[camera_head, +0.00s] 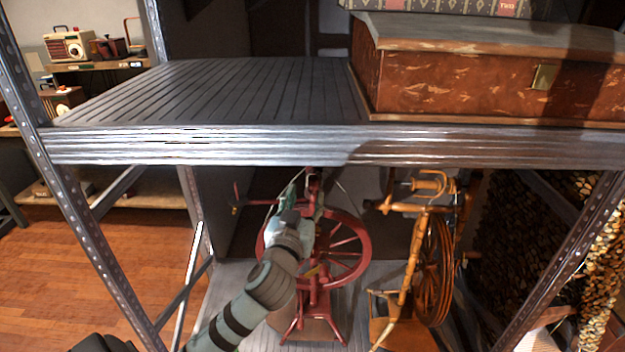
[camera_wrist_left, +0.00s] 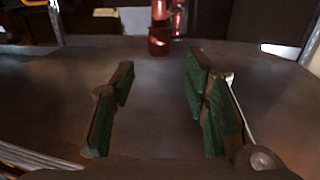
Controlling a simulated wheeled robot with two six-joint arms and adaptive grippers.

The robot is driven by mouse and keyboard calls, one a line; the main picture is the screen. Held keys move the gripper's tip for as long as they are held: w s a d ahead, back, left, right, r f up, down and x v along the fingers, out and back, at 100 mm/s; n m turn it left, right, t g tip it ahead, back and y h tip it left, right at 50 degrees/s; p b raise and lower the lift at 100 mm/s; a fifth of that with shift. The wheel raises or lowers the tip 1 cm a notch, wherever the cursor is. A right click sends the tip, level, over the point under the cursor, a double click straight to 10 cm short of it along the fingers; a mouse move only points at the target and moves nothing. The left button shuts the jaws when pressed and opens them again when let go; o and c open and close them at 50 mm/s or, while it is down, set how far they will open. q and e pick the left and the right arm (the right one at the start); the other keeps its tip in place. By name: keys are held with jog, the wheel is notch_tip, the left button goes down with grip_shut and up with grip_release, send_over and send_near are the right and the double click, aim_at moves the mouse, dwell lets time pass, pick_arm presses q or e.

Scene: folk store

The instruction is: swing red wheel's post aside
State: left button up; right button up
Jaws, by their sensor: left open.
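The red spinning wheel (camera_head: 352,262) stands on the shelf bay's lower deck, below the upper shelf. Its upright post (camera_head: 314,183) rises behind my left gripper (camera_head: 298,195), which partly covers it and the wheel's left side. In the left wrist view a reddish post (camera_wrist_left: 158,35) stands beyond the fingertips, roughly in line with the gap between them. My left gripper (camera_wrist_left: 158,75) is open there, its green-padded fingers apart with nothing between them. The post's top is cut off in that view. My right gripper does not show.
An orange-brown spinning wheel (camera_head: 433,268) stands close on the right. The upper shelf (camera_head: 220,146) overhangs both wheels and carries a brown wooden chest (camera_head: 460,85). A metal upright (camera_head: 75,190) stands at the left. Stacked wood (camera_head: 520,235) fills the right side.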

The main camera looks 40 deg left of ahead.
aim_at(312, 183)
pick_arm(q)
jog(key=x, duration=0.8)
jog(key=shift+w, duration=0.25)
grip_shut()
